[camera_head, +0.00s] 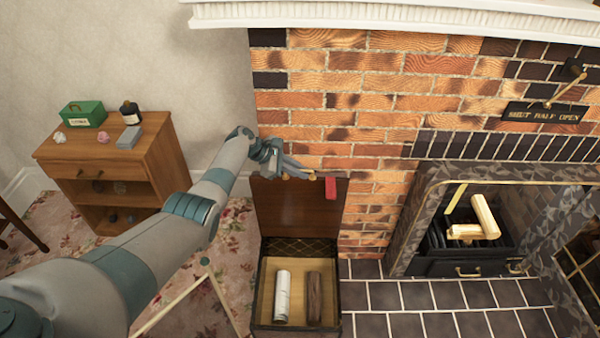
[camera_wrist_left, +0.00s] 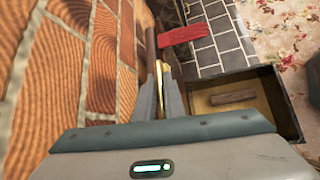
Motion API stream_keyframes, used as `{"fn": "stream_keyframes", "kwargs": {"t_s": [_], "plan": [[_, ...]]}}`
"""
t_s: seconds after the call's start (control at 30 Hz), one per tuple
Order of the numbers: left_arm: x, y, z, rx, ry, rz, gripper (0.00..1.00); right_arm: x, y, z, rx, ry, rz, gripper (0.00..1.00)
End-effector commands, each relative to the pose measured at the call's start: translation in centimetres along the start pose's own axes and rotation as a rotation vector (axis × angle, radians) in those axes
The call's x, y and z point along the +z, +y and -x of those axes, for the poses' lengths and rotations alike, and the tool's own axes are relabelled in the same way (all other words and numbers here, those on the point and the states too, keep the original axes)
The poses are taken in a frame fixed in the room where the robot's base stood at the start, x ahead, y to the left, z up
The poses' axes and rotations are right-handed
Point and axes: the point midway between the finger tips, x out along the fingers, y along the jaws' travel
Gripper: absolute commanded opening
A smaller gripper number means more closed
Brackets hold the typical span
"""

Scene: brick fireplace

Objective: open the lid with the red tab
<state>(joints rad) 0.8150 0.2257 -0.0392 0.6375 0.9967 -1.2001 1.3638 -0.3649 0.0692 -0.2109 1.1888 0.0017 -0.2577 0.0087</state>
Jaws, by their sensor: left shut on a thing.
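The box (camera_head: 345,300) stands on the floor before the brick wall, with its lid (camera_head: 297,215) raised about upright against the bricks. The red tab (camera_head: 331,187) hangs at the lid's top right; it also shows in the left wrist view (camera_wrist_left: 183,35). My left gripper (camera_head: 307,175) is at the lid's top edge, left of the tab. In the left wrist view its fingers (camera_wrist_left: 160,92) are shut on the lid at a brass-coloured strip, with the lid seen edge-on. My right gripper is not in view.
Inside the open box lie a pale roll (camera_head: 282,297) and a dark log (camera_head: 314,297). A wooden cabinet (camera_head: 110,160) stands left, with a green box (camera_head: 83,113) on top. A fireplace with light logs (camera_head: 480,220) is at right. The brick wall is close to my left gripper.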

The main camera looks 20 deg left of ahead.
Motion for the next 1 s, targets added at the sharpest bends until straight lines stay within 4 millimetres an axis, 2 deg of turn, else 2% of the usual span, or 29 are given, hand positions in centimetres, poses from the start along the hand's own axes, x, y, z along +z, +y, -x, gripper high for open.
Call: {"fn": "stream_keyframes", "kwargs": {"t_s": [0.07,0.1,0.17,0.2,0.67,0.87,1.0], "plan": [[0.0,0.1,0.1,0.003,0.001,-0.001,0.00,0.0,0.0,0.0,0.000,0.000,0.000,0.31],[0.0,0.1,0.1,0.003,0.001,-0.001,0.12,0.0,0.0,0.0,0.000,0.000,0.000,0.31],[0.0,0.1,0.1,0.003,0.001,-0.001,0.26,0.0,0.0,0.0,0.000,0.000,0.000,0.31],[0.0,0.1,0.1,0.002,0.001,-0.001,0.28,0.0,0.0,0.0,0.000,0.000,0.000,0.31],[0.1,0.1,0.6,0.002,0.000,-0.002,0.28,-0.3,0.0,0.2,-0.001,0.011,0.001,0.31],[0.1,0.1,2.4,0.002,0.000,-0.002,0.28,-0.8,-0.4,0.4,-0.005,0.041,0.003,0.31],[0.0,0.1,4.5,0.003,0.001,-0.002,0.28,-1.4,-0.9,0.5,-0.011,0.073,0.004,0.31]]}}
